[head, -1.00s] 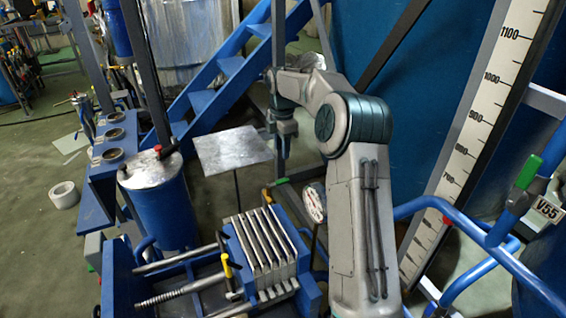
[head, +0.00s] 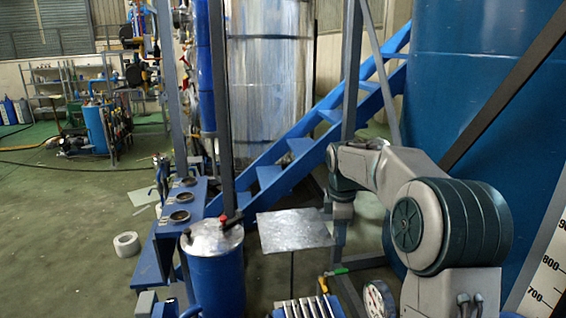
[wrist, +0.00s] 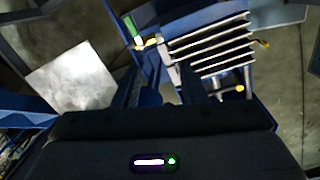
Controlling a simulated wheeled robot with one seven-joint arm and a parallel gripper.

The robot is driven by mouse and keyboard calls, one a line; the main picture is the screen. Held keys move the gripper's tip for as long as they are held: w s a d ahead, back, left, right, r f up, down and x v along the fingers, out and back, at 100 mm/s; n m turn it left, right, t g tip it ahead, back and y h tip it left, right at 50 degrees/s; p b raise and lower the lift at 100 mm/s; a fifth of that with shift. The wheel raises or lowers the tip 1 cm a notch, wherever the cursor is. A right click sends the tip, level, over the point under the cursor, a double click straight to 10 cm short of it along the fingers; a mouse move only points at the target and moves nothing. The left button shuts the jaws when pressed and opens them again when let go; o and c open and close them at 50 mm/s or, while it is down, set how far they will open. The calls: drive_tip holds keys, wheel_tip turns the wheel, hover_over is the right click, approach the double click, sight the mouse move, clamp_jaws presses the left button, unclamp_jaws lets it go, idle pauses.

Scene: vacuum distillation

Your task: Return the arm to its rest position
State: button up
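My grey arm reaches up and over from the lower right of the head view, bent at its large dark-ringed joint. My gripper (head: 338,245) hangs from its far end, pointing down, just right of a flat metal plate in that view; its fingers are hard to make out there. In the wrist view my gripper (wrist: 162,85) shows two dark fingers standing apart, with nothing seen held between them. The fingers appear above the floor area beside a blue-framed filter press (wrist: 210,45).
The square metal plate (head: 292,230) stands on a thin post close to my gripper. A blue drum (head: 215,275) with a silver lid is left of it. A pressure gauge (head: 377,300), blue stairs (head: 290,165) and a large blue tank (head: 450,90) are near. Open floor lies left.

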drive_tip(key=s+a+r+m+t, duration=0.1)
drive_tip(key=s+m, duration=0.3)
drive_tip(key=s, duration=0.5)
drive_tip(key=s+a+r+m, duration=0.15)
drive_tip(key=s+m, duration=0.25)
drive_tip(key=s, duration=0.5)
drive_tip(key=s+f+m, duration=0.2)
drive_tip(key=s+m, duration=0.2)
drive_tip(key=s, duration=0.2)
drive_tip(key=s+f+m+t, duration=0.1)
drive_tip(key=s+f+m, duration=0.2)
drive_tip(key=s, duration=0.4)
drive_tip(key=shift+s+d+m+y, duration=0.3)
drive_tip(key=shift+m+y, duration=0.1)
drive_tip(key=shift+m, duration=0.1)
